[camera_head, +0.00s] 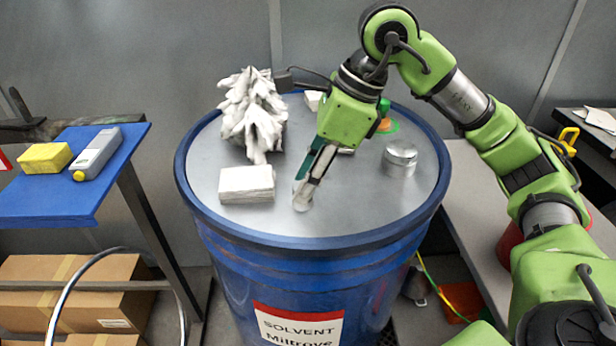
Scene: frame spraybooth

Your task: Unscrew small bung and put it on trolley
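A blue drum (290,265) with a bare grey metal lid (340,215) stands in the middle, with a label reading "SOLVENT". My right gripper (303,190) points down at the lid, left of centre. Its fingertips are at a small, pale metallic piece (302,204), which may be the small bung; the fingers partly cover it. I see the fingers side-on, so I cannot tell whether they are shut on it. A wider silver cap (401,157) sits on the lid at the right. A blue-topped stand (60,200), possibly the trolley, is at the left. My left gripper is not in view.
On the lid are a crumpled white heap (254,112), a white folded pad (246,184) and a green-and-orange item (385,122). Cardboard boxes (75,270) lie below.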

